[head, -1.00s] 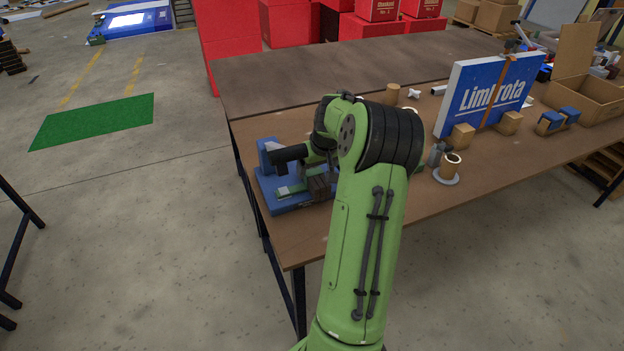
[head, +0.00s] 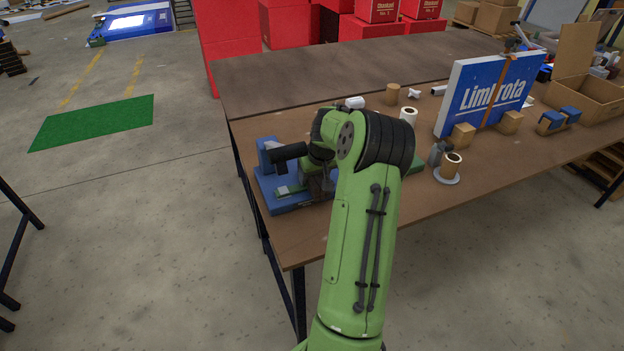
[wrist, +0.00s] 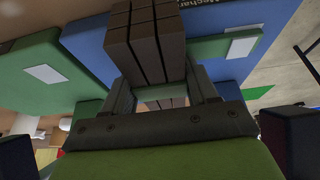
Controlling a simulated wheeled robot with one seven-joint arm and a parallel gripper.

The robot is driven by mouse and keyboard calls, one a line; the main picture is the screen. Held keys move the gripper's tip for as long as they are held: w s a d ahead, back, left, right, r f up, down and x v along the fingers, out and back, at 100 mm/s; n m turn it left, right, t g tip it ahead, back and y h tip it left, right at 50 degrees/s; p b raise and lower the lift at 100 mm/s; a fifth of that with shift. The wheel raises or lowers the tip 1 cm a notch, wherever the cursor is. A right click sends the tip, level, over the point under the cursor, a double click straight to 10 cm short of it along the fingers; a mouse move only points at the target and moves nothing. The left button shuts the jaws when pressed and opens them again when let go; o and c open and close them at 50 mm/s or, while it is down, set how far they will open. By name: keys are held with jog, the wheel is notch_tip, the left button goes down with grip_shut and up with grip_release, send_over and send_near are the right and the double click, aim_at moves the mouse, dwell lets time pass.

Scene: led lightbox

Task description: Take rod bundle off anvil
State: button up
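The rod bundle (wrist: 145,40) is a block of brown-grey bars in the upper middle of the wrist view. The two fingers of my gripper (wrist: 165,88) stand apart, one on each side of the bundle's near end. I cannot tell whether they press on it. A blue base (wrist: 88,45) with green parts lies under and around the bundle. In the head view the blue base (head: 285,203) sits at the table's left front corner. My arm hides most of the bundle and gripper there. The anvil cannot be told apart clearly.
The brown table (head: 300,248) continues right with a white-rimmed cylinder (head: 451,165), a blue-and-white sign (head: 485,92), small wooden blocks (head: 510,122) and a cardboard box (head: 590,98). A second table (head: 300,85) adjoins behind. Open floor lies left.

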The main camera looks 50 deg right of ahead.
grip_shut()
jog(key=shift+r, duration=0.1)
